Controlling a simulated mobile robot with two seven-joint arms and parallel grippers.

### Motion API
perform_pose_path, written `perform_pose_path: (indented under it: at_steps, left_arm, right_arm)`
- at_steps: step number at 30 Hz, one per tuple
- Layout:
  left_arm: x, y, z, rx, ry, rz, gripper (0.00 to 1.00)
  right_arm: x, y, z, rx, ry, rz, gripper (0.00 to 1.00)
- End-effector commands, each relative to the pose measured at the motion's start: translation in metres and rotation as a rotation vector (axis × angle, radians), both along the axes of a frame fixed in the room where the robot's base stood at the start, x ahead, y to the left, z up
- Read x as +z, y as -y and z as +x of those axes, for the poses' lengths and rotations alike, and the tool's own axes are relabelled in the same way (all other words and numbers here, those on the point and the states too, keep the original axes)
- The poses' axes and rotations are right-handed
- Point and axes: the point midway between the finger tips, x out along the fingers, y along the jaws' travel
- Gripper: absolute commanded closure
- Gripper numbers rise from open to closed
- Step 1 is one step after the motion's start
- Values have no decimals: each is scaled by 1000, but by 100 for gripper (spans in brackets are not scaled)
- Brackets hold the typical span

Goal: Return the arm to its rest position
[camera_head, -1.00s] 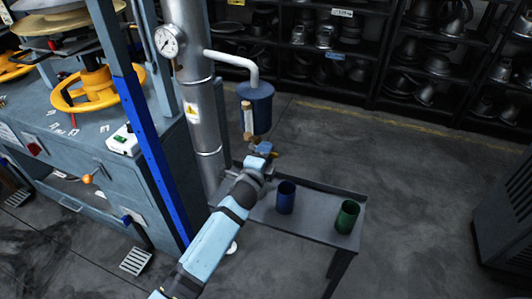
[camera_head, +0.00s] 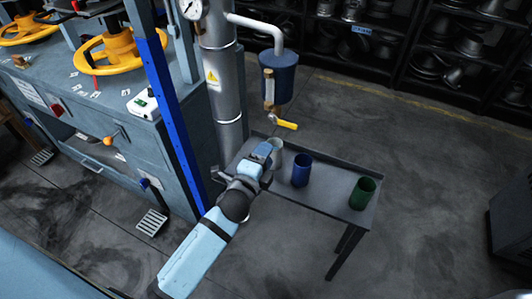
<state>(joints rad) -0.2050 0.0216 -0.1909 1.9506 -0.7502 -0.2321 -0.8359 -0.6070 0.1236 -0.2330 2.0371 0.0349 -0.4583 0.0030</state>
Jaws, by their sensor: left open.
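My left arm reaches up from the bottom of the view. Its gripper (camera_head: 266,150) is open, over the left end of the low grey table (camera_head: 325,202), below the yellow valve lever (camera_head: 285,124) and apart from it. A pale grey cup (camera_head: 278,148) stands just beyond the gripper, partly hidden by it; I cannot tell whether they touch. The fingers are hard to make out. My right gripper is not in view.
A blue cup (camera_head: 302,170) and a green cup (camera_head: 362,193) stand upright on the table. A blue tank (camera_head: 279,76) hangs from a pipe above. The steel column (camera_head: 222,85), blue post (camera_head: 173,120) and press bench (camera_head: 110,125) stand left.

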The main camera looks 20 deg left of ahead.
Motion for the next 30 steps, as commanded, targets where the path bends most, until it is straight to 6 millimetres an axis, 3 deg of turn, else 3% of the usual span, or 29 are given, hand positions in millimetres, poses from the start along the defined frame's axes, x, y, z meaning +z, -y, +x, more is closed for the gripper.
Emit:
perform_pose_path:
  at_steps: [8, 11, 14, 18, 24, 27, 30]
  left_arm:
    - [0, 0, 0, 0, -1, -2, 55]
    - [-11, 0, -8, -3, -32, -66, 55]
    - [-40, 0, -33, 1, -132, -273, 55]
    - [-93, 3, -90, 50, -343, -710, 55]
    - [-146, 15, -170, 200, -612, -1249, 55]
    - [-163, 22, -210, 300, -731, -1481, 55]
    - [-128, 21, -204, 289, -715, -1470, 55]
  right_arm:
    - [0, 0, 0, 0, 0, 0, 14]
    - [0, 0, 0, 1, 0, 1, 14]
    - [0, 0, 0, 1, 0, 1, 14]
    - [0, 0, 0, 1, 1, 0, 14]
    - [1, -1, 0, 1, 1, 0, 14]
    - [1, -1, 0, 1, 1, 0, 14]
    - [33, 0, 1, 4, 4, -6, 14]
